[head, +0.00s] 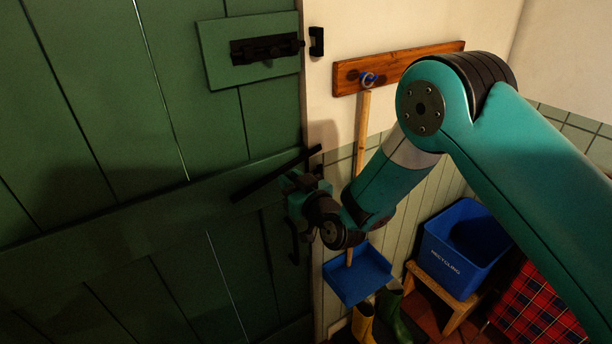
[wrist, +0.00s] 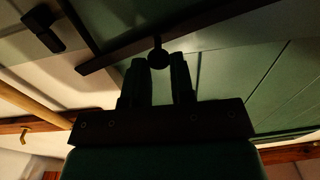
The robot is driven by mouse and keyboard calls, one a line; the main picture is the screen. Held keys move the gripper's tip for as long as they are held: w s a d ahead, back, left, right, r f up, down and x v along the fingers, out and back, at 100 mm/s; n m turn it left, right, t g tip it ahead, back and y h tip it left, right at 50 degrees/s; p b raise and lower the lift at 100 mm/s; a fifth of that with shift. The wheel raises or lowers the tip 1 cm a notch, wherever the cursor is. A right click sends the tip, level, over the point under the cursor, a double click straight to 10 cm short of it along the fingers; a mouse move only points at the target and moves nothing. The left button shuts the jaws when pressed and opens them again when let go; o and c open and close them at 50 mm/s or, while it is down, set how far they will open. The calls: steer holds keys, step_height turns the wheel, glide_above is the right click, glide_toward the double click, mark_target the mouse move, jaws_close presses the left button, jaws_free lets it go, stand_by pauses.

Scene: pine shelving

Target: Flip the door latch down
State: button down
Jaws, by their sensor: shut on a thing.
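The door latch is a long black bar (head: 262,183) on the green door (head: 110,110). It slants, with its right end higher and reaching past the door's edge. In the wrist view the bar (wrist: 215,26) carries a round black knob (wrist: 158,58). My gripper (head: 292,184) is at the bar's right part, and in the wrist view its two fingers (wrist: 160,72) stand on either side of the knob, shut on it. In the head view the gripper hides the knob. A black catch (wrist: 43,28) shows beside the bar's end in the wrist view.
A black slide bolt (head: 265,48) sits higher on the door, with its keeper (head: 316,42) on the frame. Right of the door are a wooden peg rail (head: 400,68), a hanging broom-like pole with a blue pan (head: 358,273), boots (head: 392,315) and a blue recycling box (head: 462,248).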

step_height(320, 180, down, 3)
steer(key=m+b, duration=0.3)
steer(key=b, duration=0.1)
steer(key=shift+a, duration=0.1)
steer(key=c, duration=1)
jaws_free()
steer(key=shift+a, duration=0.2)
steer(key=shift+d, duration=0.25)
steer(key=shift+y, duration=0.4)
steer(key=b+v, duration=0.6)
steer(key=b, duration=0.1)
steer(key=b+v, duration=0.6)
steer(key=b, duration=0.2)
steer(key=r+b+v, duration=0.1)
steer(key=b+v, duration=0.5)
steer(key=b, duration=0.1)
steer(key=shift+s+a, duration=0.2)
steer(key=shift+s, duration=0.1)
